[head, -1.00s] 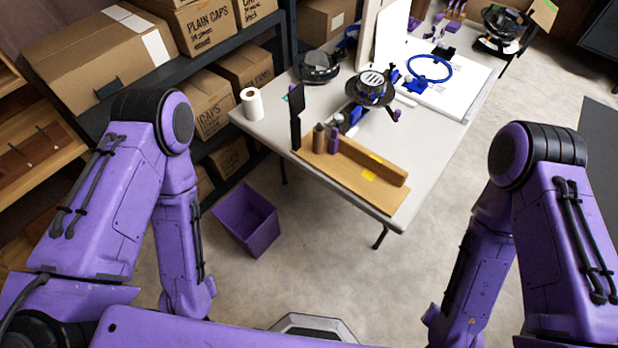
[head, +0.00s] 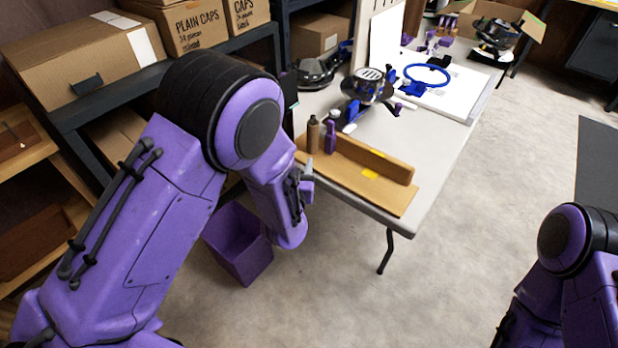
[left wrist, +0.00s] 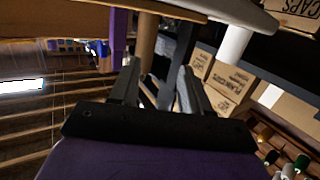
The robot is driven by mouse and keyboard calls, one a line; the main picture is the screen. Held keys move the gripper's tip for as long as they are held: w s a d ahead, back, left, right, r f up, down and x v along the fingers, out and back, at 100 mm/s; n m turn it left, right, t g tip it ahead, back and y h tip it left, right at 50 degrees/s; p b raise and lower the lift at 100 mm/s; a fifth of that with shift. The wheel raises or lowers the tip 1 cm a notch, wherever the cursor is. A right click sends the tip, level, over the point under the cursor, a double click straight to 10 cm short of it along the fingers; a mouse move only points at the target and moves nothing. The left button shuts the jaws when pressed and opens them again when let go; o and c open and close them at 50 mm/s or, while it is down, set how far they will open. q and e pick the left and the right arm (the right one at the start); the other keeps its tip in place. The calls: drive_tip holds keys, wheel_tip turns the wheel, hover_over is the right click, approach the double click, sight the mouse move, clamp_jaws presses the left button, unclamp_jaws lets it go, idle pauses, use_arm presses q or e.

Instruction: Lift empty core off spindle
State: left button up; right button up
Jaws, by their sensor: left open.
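A brown upright cylinder (head: 313,135), which looks like the core, stands on a wooden board (head: 350,178) at the near left of the table. A purple upright piece (head: 331,134) stands right beside it. Any spindle inside the cylinder is hidden. My left gripper (head: 306,182) is at the table's near left edge, in front of and below the cylinder, apart from it. In the left wrist view, its two fingers (left wrist: 159,72) are apart with nothing between them; a tan cylinder (left wrist: 146,42) shows just beyond. My right gripper is out of view.
The white table (head: 440,150) holds a dark round device (head: 368,85) and a blue ring (head: 427,75) farther back. A purple bin (head: 238,245) stands on the floor below my left arm. Shelves with boxes (head: 187,26) line the left. A white roll (left wrist: 235,42) shows in the left wrist view.

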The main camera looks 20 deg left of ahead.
sight(312, 131)
use_arm(q)
drive_tip(key=shift+t, duration=0.8)
drive_tip(key=w+r, duration=0.1)
drive_tip(key=w, duration=0.3)
drive_tip(key=w+r, duration=0.1)
drive_tip(key=w, duration=0.3)
drive_tip(key=w+r, duration=0.1)
drive_tip(key=w, duration=0.3)
drive_tip(key=shift+w, duration=0.1)
drive_tip(key=c, duration=0.7)
